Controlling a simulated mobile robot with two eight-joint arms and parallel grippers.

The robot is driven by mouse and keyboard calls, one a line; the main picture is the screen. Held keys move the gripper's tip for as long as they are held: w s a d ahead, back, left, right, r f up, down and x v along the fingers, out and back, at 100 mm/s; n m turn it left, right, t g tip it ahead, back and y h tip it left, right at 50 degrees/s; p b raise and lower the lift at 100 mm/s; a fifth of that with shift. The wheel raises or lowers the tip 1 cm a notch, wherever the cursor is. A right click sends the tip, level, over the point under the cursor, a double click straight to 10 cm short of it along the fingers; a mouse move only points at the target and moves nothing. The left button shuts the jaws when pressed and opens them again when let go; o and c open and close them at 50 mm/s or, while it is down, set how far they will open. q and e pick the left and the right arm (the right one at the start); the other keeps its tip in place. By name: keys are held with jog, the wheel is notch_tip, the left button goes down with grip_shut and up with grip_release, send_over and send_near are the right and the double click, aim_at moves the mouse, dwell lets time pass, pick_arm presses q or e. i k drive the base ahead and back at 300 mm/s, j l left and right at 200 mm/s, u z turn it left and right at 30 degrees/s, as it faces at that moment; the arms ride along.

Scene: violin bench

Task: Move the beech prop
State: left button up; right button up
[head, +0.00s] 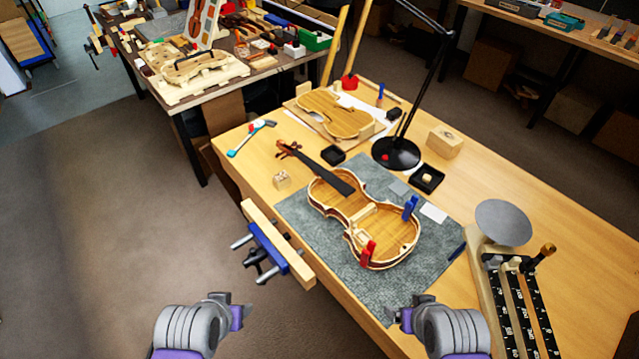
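An open violin body (325,192) with its neck lies on a grey mat (300,219) on the bench. A pale wooden piece (362,213) sits inside the body near its middle; it may be the beech prop, but I cannot tell for certain. A small pale wooden block (281,180) stands on the bench left of the violin. A blue clamp (410,208) and a red clamp (368,252) are on the violin's rim. My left gripper (243,311) is in front of the bench, away from the violin. My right gripper (393,314) is near the mat's front edge, apart from the violin.
A black lamp (397,153) stands behind the violin. A scale with a round grey pan (503,222) is at the right. A vise (270,243) juts from the bench's left edge. A larger wooden block (445,141) stands behind; bare benchtop (560,215) lies at the right.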

aim_at(281, 181)
jog(key=i+j+z, duration=0.3)
jog(key=z, duration=0.15)
jog(key=i+j+z, duration=0.25)
jog(key=j+z, duration=0.2)
jog(key=j, duration=0.1)
